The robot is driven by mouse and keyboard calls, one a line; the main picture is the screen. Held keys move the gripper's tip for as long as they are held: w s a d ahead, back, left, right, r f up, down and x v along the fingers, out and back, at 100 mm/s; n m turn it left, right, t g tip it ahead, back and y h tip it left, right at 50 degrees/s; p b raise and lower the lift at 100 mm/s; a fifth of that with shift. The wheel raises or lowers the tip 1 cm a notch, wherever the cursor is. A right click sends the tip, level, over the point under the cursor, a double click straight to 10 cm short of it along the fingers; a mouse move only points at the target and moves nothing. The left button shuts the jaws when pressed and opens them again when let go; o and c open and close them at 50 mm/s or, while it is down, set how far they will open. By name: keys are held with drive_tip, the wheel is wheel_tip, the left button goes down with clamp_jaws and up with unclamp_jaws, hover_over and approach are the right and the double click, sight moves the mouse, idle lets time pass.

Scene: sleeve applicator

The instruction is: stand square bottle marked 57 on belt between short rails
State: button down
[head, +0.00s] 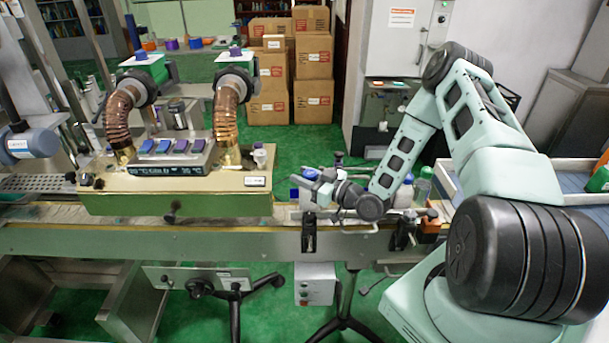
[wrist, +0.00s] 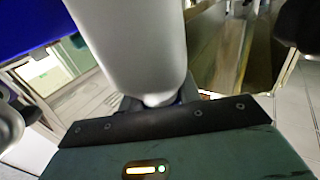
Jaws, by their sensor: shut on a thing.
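My gripper (head: 318,187) is over the belt (head: 285,212), to the right of the machine's cream housing. It is shut on a pale bottle. A blue cap (head: 309,173) shows at the jaws in the head view, and the gripper hides much of the body below it. In the wrist view a large pale, smooth body (wrist: 130,45) fills the middle, close to the dark gripper plate, and a blue surface (wrist: 30,25) shows at upper left. I cannot read a 57 on any bottle. The short rails cannot be made out clearly.
The sleeve machine (head: 175,195) stands over the belt at left. To the right of my gripper are a pale bottle (head: 403,195), a green-capped bottle (head: 424,182) and an orange block (head: 433,224). Black clamps (head: 309,236) sit on the belt's front edge.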

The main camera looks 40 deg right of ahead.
drive_tip(key=shift+f+b, duration=0.5)
drive_tip(key=shift+b, duration=0.05)
drive_tip(key=c, duration=0.9)
unclamp_jaws()
wheel_tip(320, 180, up, 10)
drive_tip(key=shift+b, duration=1.2)
